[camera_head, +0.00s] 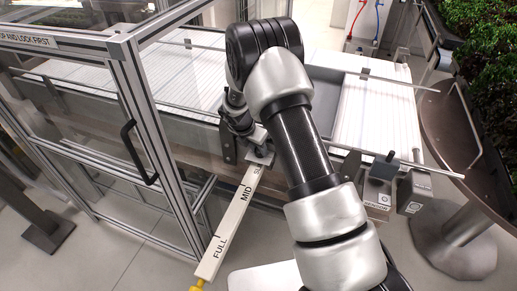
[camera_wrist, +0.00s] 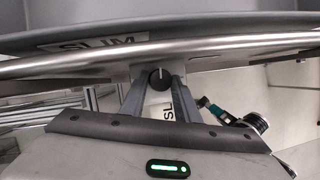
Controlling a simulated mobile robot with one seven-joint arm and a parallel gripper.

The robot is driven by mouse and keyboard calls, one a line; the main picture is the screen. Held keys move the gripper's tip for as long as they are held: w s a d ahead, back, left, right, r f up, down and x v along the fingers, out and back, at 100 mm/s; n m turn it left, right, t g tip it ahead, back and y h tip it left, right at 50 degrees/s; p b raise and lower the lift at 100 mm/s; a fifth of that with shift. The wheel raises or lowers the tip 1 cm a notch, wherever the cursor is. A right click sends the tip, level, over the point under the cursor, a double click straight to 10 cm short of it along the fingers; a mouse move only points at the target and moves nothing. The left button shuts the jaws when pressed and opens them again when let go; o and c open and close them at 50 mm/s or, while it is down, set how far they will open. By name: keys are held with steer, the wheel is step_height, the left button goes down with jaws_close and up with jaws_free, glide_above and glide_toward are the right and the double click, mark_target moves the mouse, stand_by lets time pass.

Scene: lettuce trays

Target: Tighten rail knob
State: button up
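The rail knob (camera_wrist: 160,77) is a round black knob with a pale mark pointing nearly straight up. It sits at the middle of the wrist view, below the metal rail (camera_wrist: 235,45). My gripper (camera_wrist: 160,84) has one grey finger on each side of the knob, with little or no gap visible. I cannot tell whether the fingers press on it. In the head view, my gripper (camera_head: 258,150) is small and partly hidden by my arm, at the far end of a white scale bar (camera_head: 230,225) marked FULL, MID and SLIM. The knob cannot be made out there.
A framed clear guard door (camera_head: 155,130) with a black handle stands left. A conveyor with white slats (camera_head: 378,110) runs behind my arm. Grey sensor boxes (camera_head: 414,190) and a round-based stand (camera_head: 455,245) are at right. A teal-and-black device (camera_wrist: 220,113) shows in the wrist view.

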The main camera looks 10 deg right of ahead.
steer(key=shift+c, duration=0.7)
steer(key=shift+s+n, duration=0.1)
steer(key=shift+n, duration=0.3)
steer(key=n, duration=0.2)
steer(key=n+t+y, duration=0.1)
steer(key=shift+s+d+n+p, duration=0.1)
steer(key=shift+d+n+p, duration=0.1)
steer(key=shift+n+p, duration=0.15)
steer(key=n+y+p, duration=0.1)
steer(key=n, duration=0.1)
steer(key=n+y+p, duration=0.1)
steer(key=n, duration=0.1)
steer(key=shift+d+n+t, duration=0.1)
steer(key=shift+n+t, duration=0.25)
steer(key=shift+t, duration=0.05)
steer(key=o, duration=1)
steer(key=shift+o, duration=0.2)
